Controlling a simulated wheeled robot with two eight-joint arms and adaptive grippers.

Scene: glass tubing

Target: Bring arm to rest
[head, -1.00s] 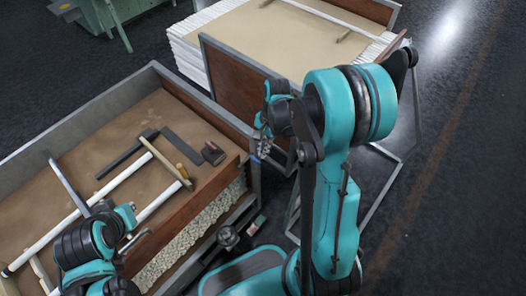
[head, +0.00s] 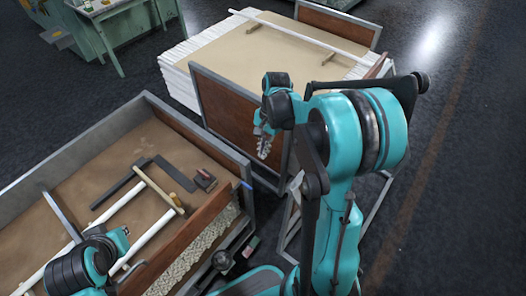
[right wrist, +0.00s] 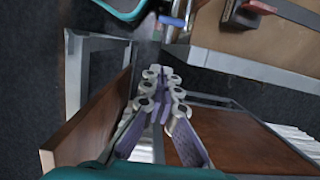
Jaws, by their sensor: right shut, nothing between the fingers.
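My right arm (head: 340,130) rises in the head view at centre right, teal with dark joints. Its gripper (head: 263,148) hangs down, shut and empty, in front of a brown panel of the far crate. In the right wrist view the gripper's fingers (right wrist: 160,88) are closed together with nothing between them, above the gap between wood panels. My left arm (head: 80,268) is folded at the lower left of the head view, over the near crate. Its fingers do not show clearly there.
The near crate (head: 195,132) holds white tubes (head: 140,205), a dark square (head: 125,188) and a small red-and-dark block (head: 205,180). The far crate (head: 222,93) holds stacked white tubing under a tan sheet. A green machine (head: 125,25) stands at the back left. Dark floor is clear at right.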

